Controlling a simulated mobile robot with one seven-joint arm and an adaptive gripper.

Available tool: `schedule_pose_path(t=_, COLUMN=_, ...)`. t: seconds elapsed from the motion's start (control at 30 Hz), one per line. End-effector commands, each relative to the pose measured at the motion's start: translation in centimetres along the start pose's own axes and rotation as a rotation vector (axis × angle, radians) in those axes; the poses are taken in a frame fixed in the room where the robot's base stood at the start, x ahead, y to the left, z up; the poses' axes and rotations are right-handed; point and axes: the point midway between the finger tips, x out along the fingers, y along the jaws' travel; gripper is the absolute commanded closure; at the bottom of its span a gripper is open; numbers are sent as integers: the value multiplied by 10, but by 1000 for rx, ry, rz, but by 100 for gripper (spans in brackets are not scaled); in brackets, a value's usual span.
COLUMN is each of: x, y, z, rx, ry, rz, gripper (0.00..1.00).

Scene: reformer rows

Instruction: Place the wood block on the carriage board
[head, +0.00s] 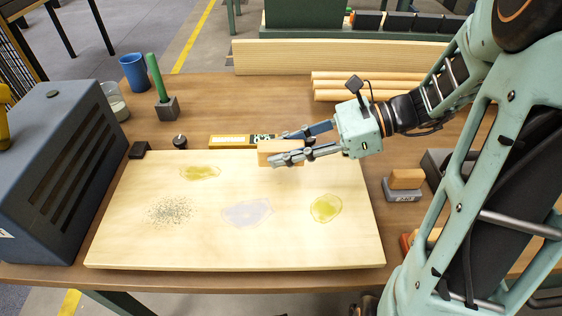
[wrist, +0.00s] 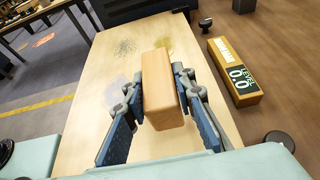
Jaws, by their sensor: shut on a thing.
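My gripper (head: 279,147) is shut on a tan wood block (head: 268,152). The wrist view shows the block (wrist: 158,88) clamped between the two fingers of my gripper (wrist: 157,85). In the head view the block shows at the far edge of the pale carriage board (head: 140,235). I cannot tell whether it touches the board or hangs above it. The board lies flat on the brown table and bears two yellow stains, a whitish patch and a dark speckled patch. It also shows under the block in the wrist view (wrist: 85,130).
A wooden level with a dark display (head: 232,141) lies just behind the board. A dark grey vented box (head: 55,165) stands at the left. A blue cup (head: 134,72) and a green-handled tool (head: 158,78) stand at the back left. A wood-topped sanding block (head: 405,185) sits at the right.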

Motion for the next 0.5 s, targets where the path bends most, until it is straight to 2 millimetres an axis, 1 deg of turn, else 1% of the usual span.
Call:
schedule_pose_path(t=0.13, x=9, y=-7, z=-9, rx=0, ry=-1, rz=0, gripper=100)
schedule_pose_path(t=0.3, x=19, y=-7, z=-33, rx=2, ry=-1, rz=-1, gripper=100)
schedule_pose_path(t=0.37, x=20, y=-6, z=-36, rx=2, ry=-1, rz=-1, gripper=100)
schedule_pose_path(t=0.5, x=20, y=-7, z=-35, rx=0, ry=-1, rz=-1, gripper=100)
